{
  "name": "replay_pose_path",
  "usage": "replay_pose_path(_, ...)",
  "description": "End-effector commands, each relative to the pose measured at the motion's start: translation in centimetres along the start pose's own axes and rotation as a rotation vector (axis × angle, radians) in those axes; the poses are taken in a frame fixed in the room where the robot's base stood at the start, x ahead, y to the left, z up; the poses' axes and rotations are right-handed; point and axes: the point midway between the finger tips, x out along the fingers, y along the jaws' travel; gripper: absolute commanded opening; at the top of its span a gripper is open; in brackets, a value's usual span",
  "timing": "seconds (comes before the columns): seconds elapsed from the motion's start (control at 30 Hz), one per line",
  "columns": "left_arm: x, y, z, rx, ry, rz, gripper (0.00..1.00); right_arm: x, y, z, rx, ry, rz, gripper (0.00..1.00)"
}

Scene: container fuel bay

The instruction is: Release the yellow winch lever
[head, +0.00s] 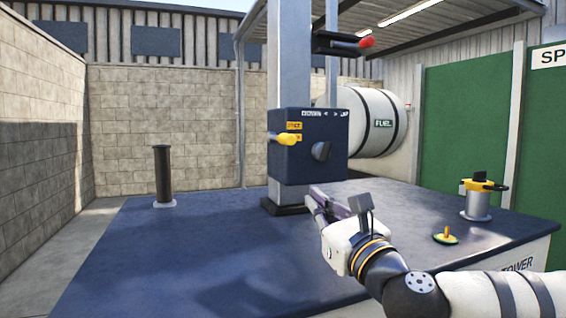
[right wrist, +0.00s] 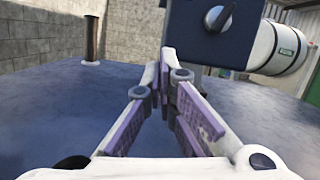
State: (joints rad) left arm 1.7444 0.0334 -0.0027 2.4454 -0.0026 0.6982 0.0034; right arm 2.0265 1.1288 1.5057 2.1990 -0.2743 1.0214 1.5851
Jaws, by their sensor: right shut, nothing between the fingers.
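A yellow lever (head: 286,139) sticks out from the left part of the front of a dark blue box (head: 311,170) on a grey post. My right gripper (head: 314,196) is below and in front of the box, apart from the lever. Its purple-padded fingers meet at the tips (right wrist: 167,72), shut and empty. The lever does not show in the right wrist view. My left gripper is not in view.
A red-tipped lever (head: 366,42) is higher on the post. A dark bollard (head: 162,175) stands left. The blue deck (head: 170,255) is clear at left.

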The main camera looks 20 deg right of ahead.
Motion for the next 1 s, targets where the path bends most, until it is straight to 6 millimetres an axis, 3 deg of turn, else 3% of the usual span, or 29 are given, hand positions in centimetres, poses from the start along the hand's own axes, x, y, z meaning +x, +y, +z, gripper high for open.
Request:
replay_pose_path(0.23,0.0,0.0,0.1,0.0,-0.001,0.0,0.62,0.1,0.1,0.0,-0.001,0.001,0.001,0.0)
replay_pose_path(0.33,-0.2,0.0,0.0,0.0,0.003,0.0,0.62,1.1,0.1,0.1,-0.001,0.0,0.002,0.0)
replay_pose_path(0.77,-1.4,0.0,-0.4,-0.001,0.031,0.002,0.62,10.2,0.1,0.2,-0.002,-0.002,0.001,0.0)
replay_pose_path(0.87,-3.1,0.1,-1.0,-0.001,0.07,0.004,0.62,10.5,0.0,2.9,-0.001,-0.012,0.001,0.0)
replay_pose_path(1.0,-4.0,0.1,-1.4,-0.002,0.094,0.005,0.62,10.9,0.0,4.1,-0.001,-0.007,0.0,0.0)
